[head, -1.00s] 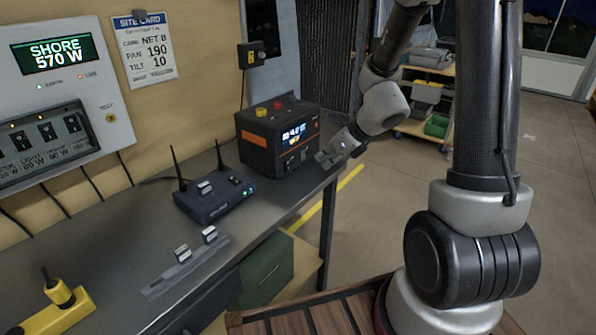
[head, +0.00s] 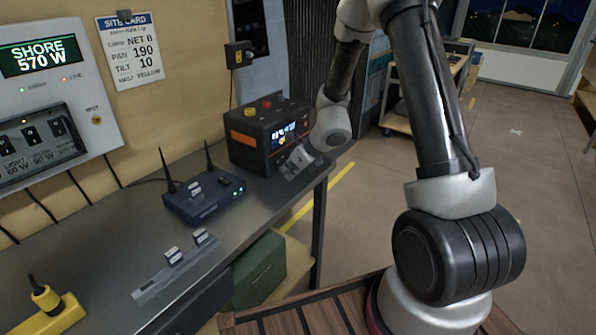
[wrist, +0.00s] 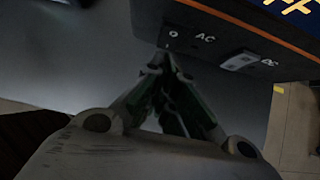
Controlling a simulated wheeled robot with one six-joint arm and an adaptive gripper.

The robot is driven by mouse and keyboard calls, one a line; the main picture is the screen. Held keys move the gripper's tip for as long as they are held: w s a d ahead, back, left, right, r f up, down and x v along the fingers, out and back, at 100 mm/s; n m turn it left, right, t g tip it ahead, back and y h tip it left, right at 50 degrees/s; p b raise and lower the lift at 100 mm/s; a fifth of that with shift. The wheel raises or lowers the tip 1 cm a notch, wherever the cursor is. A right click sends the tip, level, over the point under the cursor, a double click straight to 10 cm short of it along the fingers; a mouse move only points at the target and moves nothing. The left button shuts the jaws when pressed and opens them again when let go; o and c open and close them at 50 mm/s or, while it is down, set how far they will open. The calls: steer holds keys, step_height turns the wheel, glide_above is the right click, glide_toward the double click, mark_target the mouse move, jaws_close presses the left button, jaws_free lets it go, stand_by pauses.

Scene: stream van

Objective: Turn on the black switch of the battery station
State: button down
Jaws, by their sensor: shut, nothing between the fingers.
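The battery station (head: 256,146) is a dark box with an orange stripe and a lit screen, standing at the far end of the bench. In the wrist view its front face (wrist: 222,22) fills the top. A black switch (wrist: 173,36) with a round white mark sits beside the letters AC. A lighter grey switch (wrist: 240,61) sits beside the letters DC. My gripper (wrist: 165,60) is shut and empty, its fingertips just below the black switch, at or very near it; I cannot tell if they touch. In the head view my gripper (head: 292,162) is at the station's front.
A blue router (head: 203,200) with two antennas stands left of the station on the bench (head: 110,235). A grey strip with small blocks (head: 175,268) lies nearer. A wall panel (head: 45,85) reads SHORE 570 W. Open floor lies to the right.

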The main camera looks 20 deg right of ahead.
steer(key=shift+w+a, duration=0.15)
steer(key=shift+w, duration=0.05)
steer(key=shift+w+a+f, duration=0.2)
steer(key=shift+w+a, duration=0.05)
steer(key=shift+d, duration=0.1)
steer(key=shift+r, duration=0.9)
